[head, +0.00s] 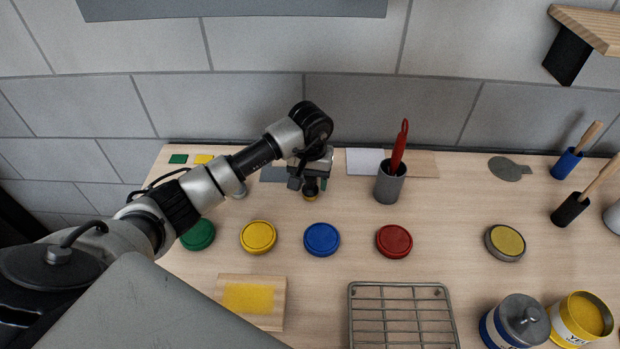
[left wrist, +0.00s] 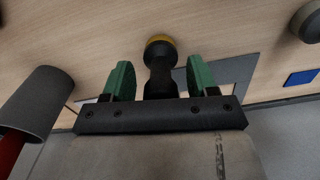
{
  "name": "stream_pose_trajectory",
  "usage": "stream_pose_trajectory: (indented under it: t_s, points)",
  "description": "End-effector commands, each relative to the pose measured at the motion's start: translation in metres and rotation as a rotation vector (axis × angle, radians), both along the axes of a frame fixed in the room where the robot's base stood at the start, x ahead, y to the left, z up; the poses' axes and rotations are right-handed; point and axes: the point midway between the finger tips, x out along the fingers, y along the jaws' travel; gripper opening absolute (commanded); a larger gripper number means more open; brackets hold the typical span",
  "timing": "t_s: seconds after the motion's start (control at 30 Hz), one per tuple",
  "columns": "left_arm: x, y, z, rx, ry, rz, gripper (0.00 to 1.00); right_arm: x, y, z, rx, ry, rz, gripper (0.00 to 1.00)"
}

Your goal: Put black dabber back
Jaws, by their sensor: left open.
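A black dabber with a yellow end (head: 310,194) is below my left gripper (head: 312,180), near the back of the table. In the left wrist view the dabber (left wrist: 160,72) lies between the two green fingers, with its yellow end away from the palm. The left gripper (left wrist: 158,68) is open, with a gap visible on each side of the dabber. I cannot tell whether the yellow end touches the table. A grey patch (head: 272,174) lies on the table just behind the gripper, partly hidden by the arm. My right gripper is not in view.
A grey cup (head: 389,187) with a red-handled tool (head: 401,145) stands close to the right. Green, yellow (head: 258,236), blue (head: 322,239) and red (head: 394,241) discs lie in front. A wire rack (head: 400,318) and paint cans (head: 580,317) are nearer the front.

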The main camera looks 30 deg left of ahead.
Motion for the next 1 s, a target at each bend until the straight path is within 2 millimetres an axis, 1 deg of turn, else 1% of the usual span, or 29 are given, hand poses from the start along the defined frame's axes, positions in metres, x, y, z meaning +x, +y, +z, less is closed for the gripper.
stream_pose_trajectory:
  t_s: [0.03,0.17,0.3,0.4,0.5,0.6,0.7,1.0]
  points:
    - [0.002,0.001,0.007,0.001,-0.008,-0.001,0.58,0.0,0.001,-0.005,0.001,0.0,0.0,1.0]
    - [0.002,0.001,0.032,0.002,-0.011,-0.002,0.58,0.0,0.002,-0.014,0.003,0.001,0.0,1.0]
    - [0.002,0.001,0.064,0.002,-0.011,-0.001,0.58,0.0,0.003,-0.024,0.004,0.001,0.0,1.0]
    - [0.002,0.001,0.084,0.002,-0.009,0.001,0.58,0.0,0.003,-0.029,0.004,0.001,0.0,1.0]
    - [0.001,0.0,0.1,0.002,-0.007,-0.001,0.58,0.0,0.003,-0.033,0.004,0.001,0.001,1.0]
    - [0.001,0.0,0.11,0.001,-0.006,0.0,0.58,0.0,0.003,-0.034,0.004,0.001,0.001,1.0]
    - [0.0,0.0,0.115,0.001,-0.003,0.0,0.58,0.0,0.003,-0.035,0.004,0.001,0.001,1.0]
    - [0.0,0.0,0.117,0.001,-0.002,0.0,0.58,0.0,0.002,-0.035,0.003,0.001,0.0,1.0]
